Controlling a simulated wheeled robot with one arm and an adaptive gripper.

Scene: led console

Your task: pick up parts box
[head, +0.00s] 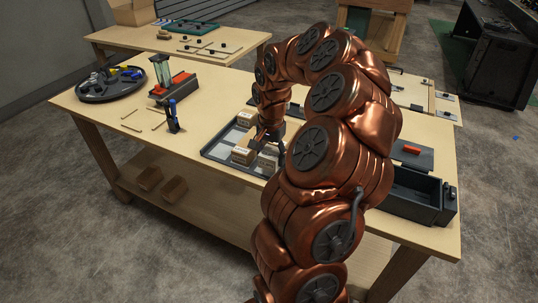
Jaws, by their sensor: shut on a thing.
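Several small cardboard parts boxes sit in and over a shallow dark-rimmed tray (214,155) at the middle of the workbench. One parts box (246,119) is at the tray's back. Another parts box (243,155) is at its front, and a third parts box (268,161) is just right of that one. My gripper (267,144) points down at the front boxes and is shut on a parts box. The fingertips are small here, and I cannot tell whether the held box touches the tray. My copper arm hides the tray's right part.
The workbench (100,112) holds a round dark tray of tools (110,88), a red-and-grey fixture (172,85) and a blue-handled tool holder (173,117) at left. An open dark bin (414,187) is at right. Another table (245,40) stands behind.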

